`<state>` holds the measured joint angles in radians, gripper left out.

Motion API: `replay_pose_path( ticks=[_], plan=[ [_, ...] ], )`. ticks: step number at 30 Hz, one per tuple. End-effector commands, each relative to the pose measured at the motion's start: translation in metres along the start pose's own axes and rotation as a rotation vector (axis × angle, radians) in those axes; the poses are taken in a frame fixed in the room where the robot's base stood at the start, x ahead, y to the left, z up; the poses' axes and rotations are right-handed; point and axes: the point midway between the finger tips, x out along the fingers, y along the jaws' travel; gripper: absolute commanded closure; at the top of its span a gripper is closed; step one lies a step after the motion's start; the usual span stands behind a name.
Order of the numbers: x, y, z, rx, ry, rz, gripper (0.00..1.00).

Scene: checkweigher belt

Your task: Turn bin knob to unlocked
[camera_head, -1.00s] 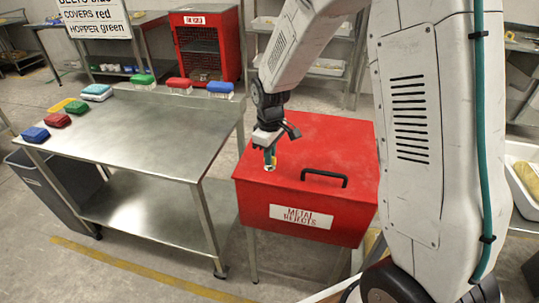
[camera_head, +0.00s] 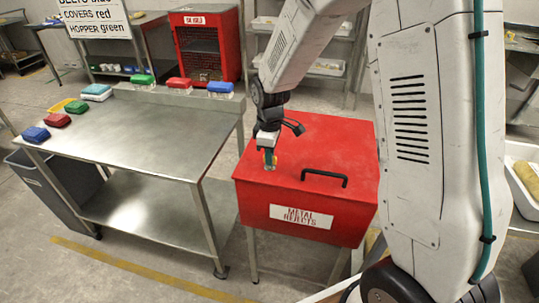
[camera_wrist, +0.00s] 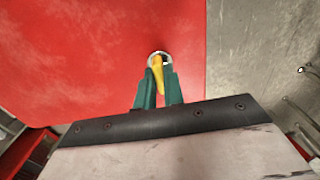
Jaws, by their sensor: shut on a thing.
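The metal rejects bin (camera_head: 345,225) is a red box with a sloping red lid that carries the knob. In the wrist view the knob (camera_wrist: 158,70) is a small yellow bar within a pale round ring on the red lid (camera_wrist: 95,60). My gripper (camera_wrist: 158,90) has its two green fingers shut on the yellow knob, one on each side. In the head view my gripper (camera_head: 269,159) points down at the lid's left part, and its fingers hide most of the knob. I cannot read any lock marking.
A black handle (camera_head: 324,177) stands on the lid right of my gripper. A steel table (camera_head: 140,135) with coloured brushes on its edges is left of the bin. A grey waste bin (camera_head: 50,195) stands under its left end.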

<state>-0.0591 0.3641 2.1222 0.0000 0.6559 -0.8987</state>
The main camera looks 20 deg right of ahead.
Motion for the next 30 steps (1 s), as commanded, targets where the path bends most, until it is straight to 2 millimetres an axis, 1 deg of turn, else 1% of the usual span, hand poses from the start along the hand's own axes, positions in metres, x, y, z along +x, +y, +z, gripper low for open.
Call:
replay_pose_path(
  ticks=[1,2,3,4,11,14,17,24,27,30],
  plan=[
    [-0.001,0.001,-0.001,-0.001,0.002,0.003,1.0],
    [-0.001,0.001,-0.001,-0.001,0.002,0.003,0.84],
    [-0.001,0.001,-0.001,-0.001,0.002,0.003,0.73],
    [-0.001,0.001,-0.001,-0.001,0.002,0.003,0.68],
    [0.0,0.001,0.0,0.0,0.001,0.002,0.68],
    [-0.004,0.001,-0.001,0.0,0.001,0.002,0.68],
    [-0.016,0.001,-0.001,0.0,0.003,0.004,0.68],
    [-0.057,0.001,-0.001,0.0,0.003,0.004,0.68],
    [-0.069,0.002,-0.001,0.0,0.003,0.004,0.68],
    [-0.076,0.001,-0.001,0.0,0.002,0.003,0.68]
  ],
)
